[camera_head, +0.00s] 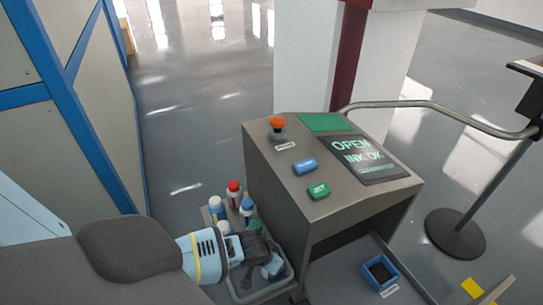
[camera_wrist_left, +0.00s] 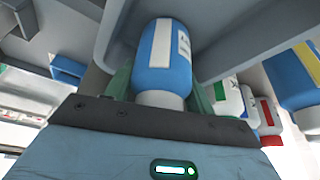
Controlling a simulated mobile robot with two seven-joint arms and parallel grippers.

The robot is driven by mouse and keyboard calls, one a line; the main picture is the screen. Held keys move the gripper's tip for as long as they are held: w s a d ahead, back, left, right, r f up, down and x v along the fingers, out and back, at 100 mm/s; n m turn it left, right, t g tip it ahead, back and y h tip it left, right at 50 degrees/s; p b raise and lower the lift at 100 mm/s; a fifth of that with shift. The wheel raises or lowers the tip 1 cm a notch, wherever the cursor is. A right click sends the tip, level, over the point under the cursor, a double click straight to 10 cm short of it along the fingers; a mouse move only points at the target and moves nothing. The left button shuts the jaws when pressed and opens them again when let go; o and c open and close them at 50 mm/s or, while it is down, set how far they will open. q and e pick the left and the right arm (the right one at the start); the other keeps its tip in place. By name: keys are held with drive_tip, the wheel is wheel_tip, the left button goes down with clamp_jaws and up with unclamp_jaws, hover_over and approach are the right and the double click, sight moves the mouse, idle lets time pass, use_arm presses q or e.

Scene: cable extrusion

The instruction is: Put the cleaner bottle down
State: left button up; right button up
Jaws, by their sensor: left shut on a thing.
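My left gripper (camera_head: 268,262) reaches down at the grey tray (camera_head: 262,296) beside the console. In the left wrist view its jaws (camera_wrist_left: 163,100) are shut on a blue bottle with a white label and white cap (camera_wrist_left: 170,62), taken to be the cleaner bottle. The cap points toward the gripper's palm. In the head view the gripper largely hides this bottle, and I cannot tell whether it touches the tray floor. My right gripper is not in view.
The console (camera_head: 285,180) with buttons and a screen rises just right of the tray. A blue-framed wall panel (camera_head: 95,120) stands at left.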

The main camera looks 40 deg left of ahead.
use_arm(q)
drive_tip(key=shift+f, duration=0.15)
drive_tip(key=o, duration=0.8)
drive_tip(key=shift+s+r, duration=0.1)
drive_tip(key=shift+r, duration=0.3)
drive_tip(key=shift+p+v, duration=2.25)
drive_tip(key=shift+v, duration=3.55)
drive_tip(key=shift+f, duration=0.1)
